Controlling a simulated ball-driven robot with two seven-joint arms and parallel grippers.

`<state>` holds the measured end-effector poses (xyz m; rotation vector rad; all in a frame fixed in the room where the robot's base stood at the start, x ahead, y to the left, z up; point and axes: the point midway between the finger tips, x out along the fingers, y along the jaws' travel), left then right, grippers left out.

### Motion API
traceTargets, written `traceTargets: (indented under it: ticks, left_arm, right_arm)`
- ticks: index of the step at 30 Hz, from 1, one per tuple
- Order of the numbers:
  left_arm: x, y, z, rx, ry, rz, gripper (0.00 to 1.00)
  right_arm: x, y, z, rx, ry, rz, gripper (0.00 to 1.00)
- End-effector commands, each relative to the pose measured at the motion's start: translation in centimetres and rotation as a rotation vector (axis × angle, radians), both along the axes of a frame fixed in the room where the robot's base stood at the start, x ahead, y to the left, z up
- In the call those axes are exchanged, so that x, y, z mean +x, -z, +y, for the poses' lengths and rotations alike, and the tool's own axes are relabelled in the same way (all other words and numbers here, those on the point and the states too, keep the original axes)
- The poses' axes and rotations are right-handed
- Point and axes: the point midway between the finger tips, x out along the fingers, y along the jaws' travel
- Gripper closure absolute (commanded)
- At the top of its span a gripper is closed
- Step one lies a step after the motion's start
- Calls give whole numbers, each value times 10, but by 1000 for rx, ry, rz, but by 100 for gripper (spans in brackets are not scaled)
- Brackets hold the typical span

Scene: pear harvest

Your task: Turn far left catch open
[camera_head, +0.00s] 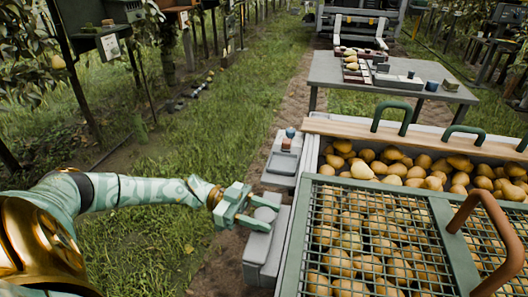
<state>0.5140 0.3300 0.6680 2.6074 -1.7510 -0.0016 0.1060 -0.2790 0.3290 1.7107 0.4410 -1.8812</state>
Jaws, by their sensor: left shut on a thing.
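My left gripper (258,213) reaches in from the left, beside the left side of the pear crate (293,262). Its pale green fingers are shut on a small rounded grey piece (265,214), which looks like a catch. This piece sits on top of a grey block (258,246) at the crate's side. The fingers partly hide it, and I cannot tell how far it is turned. A green mesh lid (439,243) with a brown handle (492,225) covers the near part of the crate. My right gripper is out of view.
A second grey fixture (283,162) stands just beyond my gripper along the crate side. A grey table (400,88) with small items stands further back. Open grass (200,140) lies to the left.

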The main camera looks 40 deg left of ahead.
Motion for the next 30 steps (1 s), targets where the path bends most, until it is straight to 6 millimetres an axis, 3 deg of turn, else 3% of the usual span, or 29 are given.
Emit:
traceTargets:
  ticks: [5, 6, 8, 9, 20, 23, 30]
  left_arm:
    - [0, 1, 1, 4, 0, 1, 96]
    - [0, 1, 0, 4, -1, 1, 52]
    - [0, 1, 0, 3, -1, 0, 36]
    - [0, 1, 0, 3, -1, 0, 33]
    - [-3, 0, 8, 2, -2, 0, 33]
    - [-9, 0, 23, 4, -4, 1, 33]
    - [-33, 1, 83, 6, -5, 2, 33]
  right_arm:
    - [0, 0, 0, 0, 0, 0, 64]
    - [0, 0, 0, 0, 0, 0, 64]
    - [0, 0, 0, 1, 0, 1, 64]
    - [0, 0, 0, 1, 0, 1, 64]
    - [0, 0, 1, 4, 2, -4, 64]
    - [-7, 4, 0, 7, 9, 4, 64]
    - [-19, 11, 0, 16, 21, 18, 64]
